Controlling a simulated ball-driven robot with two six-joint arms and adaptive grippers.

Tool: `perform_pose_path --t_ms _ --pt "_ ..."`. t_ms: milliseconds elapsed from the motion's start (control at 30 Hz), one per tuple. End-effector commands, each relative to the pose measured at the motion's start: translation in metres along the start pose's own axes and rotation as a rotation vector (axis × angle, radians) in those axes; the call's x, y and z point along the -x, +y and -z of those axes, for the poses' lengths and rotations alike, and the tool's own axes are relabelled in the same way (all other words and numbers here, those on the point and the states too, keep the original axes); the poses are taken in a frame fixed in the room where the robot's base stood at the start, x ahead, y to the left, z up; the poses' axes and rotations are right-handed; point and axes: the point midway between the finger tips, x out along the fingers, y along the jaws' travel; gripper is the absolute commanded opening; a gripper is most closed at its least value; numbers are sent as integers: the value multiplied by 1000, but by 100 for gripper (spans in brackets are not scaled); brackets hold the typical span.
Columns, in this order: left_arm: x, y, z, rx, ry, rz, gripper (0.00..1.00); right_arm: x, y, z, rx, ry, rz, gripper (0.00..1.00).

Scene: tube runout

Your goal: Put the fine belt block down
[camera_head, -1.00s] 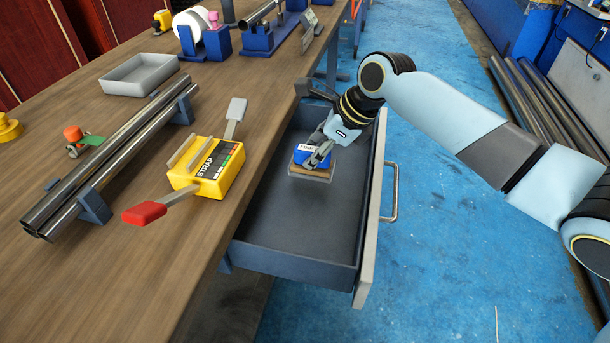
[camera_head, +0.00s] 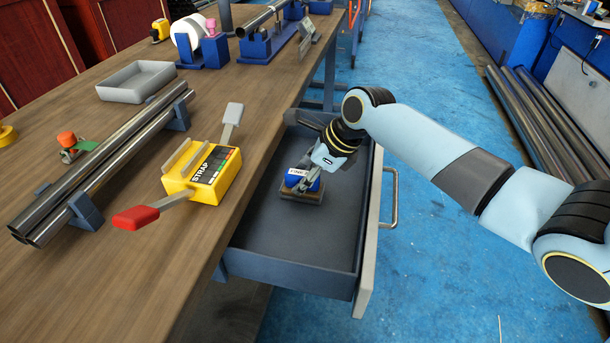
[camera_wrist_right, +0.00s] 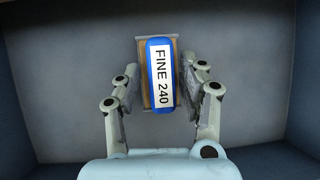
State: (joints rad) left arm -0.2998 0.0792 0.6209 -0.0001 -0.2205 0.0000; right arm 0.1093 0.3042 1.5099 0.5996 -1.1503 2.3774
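The fine belt block (camera_head: 302,190) is blue on a brown base. It is inside the open drawer (camera_head: 290,245), seemingly down on its floor. In the right wrist view the block (camera_wrist_right: 160,75) shows a white label reading FINE 240. My right gripper (camera_head: 303,178) is over the block, fingers pointing down. In the wrist view the fingers (camera_wrist_right: 163,75) stand on either side of the block. My left gripper is not in view.
The drawer's front panel (camera_head: 368,240) and side walls surround the gripper; the near floor is bare.

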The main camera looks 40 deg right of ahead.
Motion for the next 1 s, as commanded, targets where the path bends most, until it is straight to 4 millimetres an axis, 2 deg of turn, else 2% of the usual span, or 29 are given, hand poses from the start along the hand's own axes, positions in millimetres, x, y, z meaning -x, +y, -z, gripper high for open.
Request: perform_pose_path --t_ms 367,467,800,1000 --pt "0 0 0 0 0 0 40 5 -1 -1 1 1 1 48" --pt "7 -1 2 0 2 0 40 20 -1 -2 1 0 1 48" --pt "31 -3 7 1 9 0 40 95 -1 -2 4 2 2 48" --pt "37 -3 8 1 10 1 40 118 -1 -1 1 1 0 48"
